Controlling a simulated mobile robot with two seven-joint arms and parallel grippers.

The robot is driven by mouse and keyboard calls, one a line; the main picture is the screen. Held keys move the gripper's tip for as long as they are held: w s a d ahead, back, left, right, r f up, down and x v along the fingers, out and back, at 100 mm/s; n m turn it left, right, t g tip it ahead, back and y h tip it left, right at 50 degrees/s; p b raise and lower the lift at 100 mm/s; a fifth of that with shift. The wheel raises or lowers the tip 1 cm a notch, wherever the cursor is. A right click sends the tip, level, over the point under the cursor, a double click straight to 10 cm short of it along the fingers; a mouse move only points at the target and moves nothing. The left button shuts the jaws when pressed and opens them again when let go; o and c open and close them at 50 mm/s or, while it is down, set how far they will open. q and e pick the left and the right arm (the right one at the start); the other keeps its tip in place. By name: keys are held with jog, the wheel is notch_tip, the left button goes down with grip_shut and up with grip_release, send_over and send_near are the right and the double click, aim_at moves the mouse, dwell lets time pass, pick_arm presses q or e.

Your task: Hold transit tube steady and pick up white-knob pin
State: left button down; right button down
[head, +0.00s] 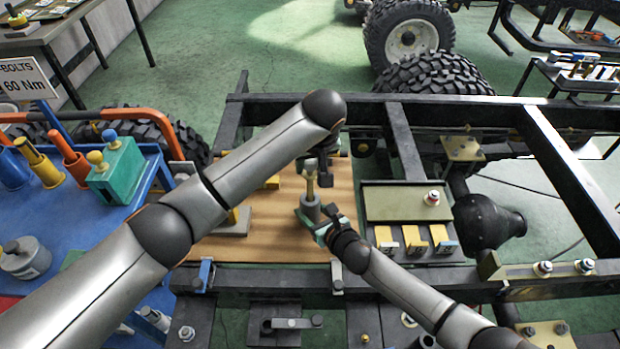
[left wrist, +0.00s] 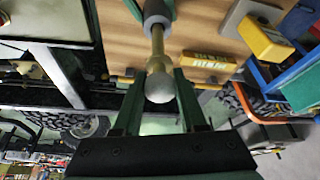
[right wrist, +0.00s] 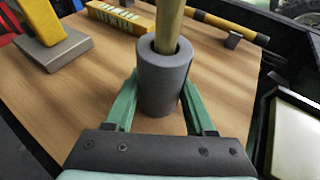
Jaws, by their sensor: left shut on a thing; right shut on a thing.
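The transit tube (head: 310,208) is a grey hollow cylinder standing upright on a wooden board; it also shows in the right wrist view (right wrist: 162,85). The white-knob pin (head: 310,179) has a brass-coloured shaft, with its lower end inside the tube's mouth. Its pale round knob (left wrist: 159,88) faces the camera in the left wrist view. My left gripper (head: 319,166) is above the tube, shut on the pin near the knob. My right gripper (head: 318,217) is low at the tube, its green fingers on both sides, shut on it. The pin's lower tip is hidden.
The wooden board (head: 275,240) also bears a yellow lettered block (left wrist: 208,60) and a yellow piece on a grey base (right wrist: 55,50). A green tray (head: 385,203) with a red-and-white item stands right. Black chassis rails surround the board. A blue cart (head: 60,215) with tools is left.

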pick_arm(q)
jog(key=shift+r, duration=1.9)
pick_arm(e)
jog(key=shift+c, duration=0.8)
grip_release()
jog(key=v, duration=1.2)
jog(key=shift+f, duration=0.1)
jog(key=shift+s, duration=0.1)
